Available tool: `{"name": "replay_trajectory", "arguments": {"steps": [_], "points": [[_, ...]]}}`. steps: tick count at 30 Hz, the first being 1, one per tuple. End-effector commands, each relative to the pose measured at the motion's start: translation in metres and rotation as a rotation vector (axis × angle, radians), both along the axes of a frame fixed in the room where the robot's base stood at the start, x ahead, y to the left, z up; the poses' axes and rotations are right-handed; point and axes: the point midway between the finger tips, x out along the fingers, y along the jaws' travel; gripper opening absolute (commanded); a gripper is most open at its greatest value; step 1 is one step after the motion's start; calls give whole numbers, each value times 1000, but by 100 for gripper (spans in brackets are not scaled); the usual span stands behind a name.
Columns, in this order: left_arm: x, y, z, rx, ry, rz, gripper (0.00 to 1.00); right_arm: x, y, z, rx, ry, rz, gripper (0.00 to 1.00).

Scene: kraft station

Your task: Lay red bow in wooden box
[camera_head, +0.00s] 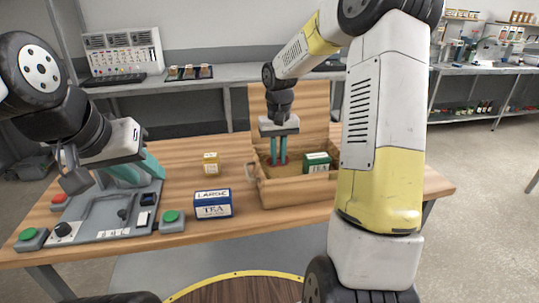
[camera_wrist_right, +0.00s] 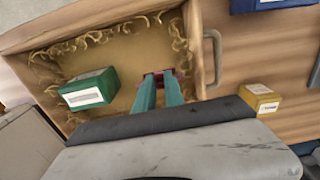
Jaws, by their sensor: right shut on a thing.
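The wooden box (camera_head: 294,193) stands open on the table with its lid raised at the back; in the right wrist view its straw-lined inside and rim (camera_wrist_right: 195,60) show. My right gripper (camera_head: 278,163) reaches down into the box, shut on the red bow (camera_head: 270,161). In the right wrist view the bow (camera_wrist_right: 160,73) shows as a small dark red piece at the fingertips (camera_wrist_right: 158,78); most of it is hidden. I cannot tell whether it touches the box floor. My left gripper (camera_head: 152,168) is over the grey control panel at the left, its fingertips partly hidden.
A green tea box (camera_head: 317,162) lies inside the wooden box, right of my right gripper. A blue tea box (camera_head: 212,204) and a small yellow box (camera_head: 211,163) stand on the table to the left. The control panel (camera_head: 100,212) has green buttons.

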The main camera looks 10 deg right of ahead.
Motion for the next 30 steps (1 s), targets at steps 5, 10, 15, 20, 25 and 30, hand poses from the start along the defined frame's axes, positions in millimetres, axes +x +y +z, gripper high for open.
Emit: {"name": "replay_trajectory", "arguments": {"steps": [5, 10, 15, 20, 25, 30], "points": [[0, 0, 0, 0, 0, 0, 36, 0, 0, -19, 1, -1, 1, 0], [0, 0, 0, 0, 0, 0, 36, 0, 0, -20, 0, -2, 1, 0], [0, 0, 0, 0, 0, 0, 36, 0, 0, -22, 0, 0, 1, 0], [0, 0, 0, 0, 0, 0, 36, 0, 0, -27, 0, 0, 0, 0], [0, 0, 0, 0, 0, 0, 36, 0, 0, -32, 0, -1, 1, 0], [0, 0, 0, 0, 0, 0, 36, 0, 0, -32, 0, -1, 1, 27]]}}
